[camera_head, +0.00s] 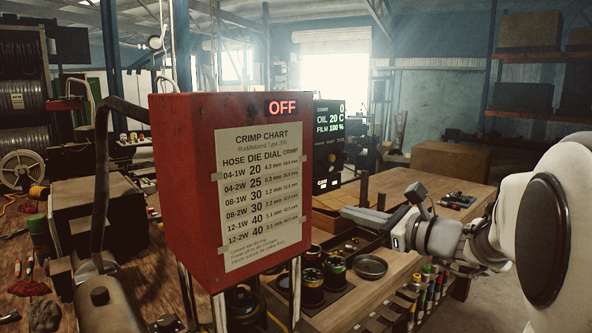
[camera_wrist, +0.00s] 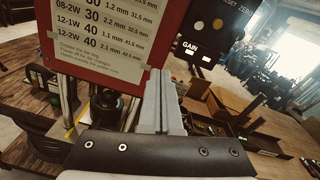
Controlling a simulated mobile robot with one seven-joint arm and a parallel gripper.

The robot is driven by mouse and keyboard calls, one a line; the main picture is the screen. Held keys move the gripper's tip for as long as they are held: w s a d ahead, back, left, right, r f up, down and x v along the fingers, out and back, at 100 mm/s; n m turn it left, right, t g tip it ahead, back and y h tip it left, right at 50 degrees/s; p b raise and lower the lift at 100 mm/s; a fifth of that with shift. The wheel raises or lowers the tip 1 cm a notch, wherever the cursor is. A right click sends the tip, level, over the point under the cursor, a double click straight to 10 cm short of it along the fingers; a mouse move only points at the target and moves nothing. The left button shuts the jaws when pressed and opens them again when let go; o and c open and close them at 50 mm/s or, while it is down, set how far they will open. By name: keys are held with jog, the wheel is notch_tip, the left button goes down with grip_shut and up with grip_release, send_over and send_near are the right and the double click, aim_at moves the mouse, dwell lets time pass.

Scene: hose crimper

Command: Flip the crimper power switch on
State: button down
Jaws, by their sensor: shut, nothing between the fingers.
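The crimper (camera_head: 180,170) is a red box with a crimp chart (camera_head: 260,195) taped to its front. A lit red display (camera_head: 282,107) at its top reads OFF. A small dark round part (camera_head: 253,108) sits left of that display; I cannot tell whether it is the power switch. My gripper (camera_head: 345,212) is shut and empty, right of the red box and below the display's height. In the wrist view, the shut fingers (camera_wrist: 161,75) point up beside the lower right edge of the crimp chart (camera_wrist: 105,50).
A dark panel (camera_head: 328,140) reading count, oil and film stands behind the red box; in the wrist view its lower part (camera_wrist: 205,45) shows a GAIN label. Dies (camera_head: 312,285) and a round dish (camera_head: 370,267) are on the wooden bench (camera_head: 395,265). Metal posts stand under the box.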

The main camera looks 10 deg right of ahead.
aim_at(322, 187)
jog(key=w+d+m, duration=0.1)
jog(key=w+d+r+m+t+h, duration=0.1)
jog(key=d, duration=0.1)
jog(key=shift+d, duration=0.25)
jog(key=p+x, duration=0.2)
jog(key=x, duration=0.8)
jog(key=shift+r, duration=0.25)
jog(key=r+p, duration=0.1)
jog(key=s+r+p, duration=0.1)
jog(key=r, duration=0.1)
jog(key=shift+s+r, duration=0.1)
jog(key=shift+r, duration=0.05)
jog(key=shift+s+r, duration=0.1)
jog(key=shift+r, duration=0.05)
jog(key=shift+r, duration=0.1)
jog(key=shift+r+p, duration=0.1)
jog(key=shift+p, duration=0.25)
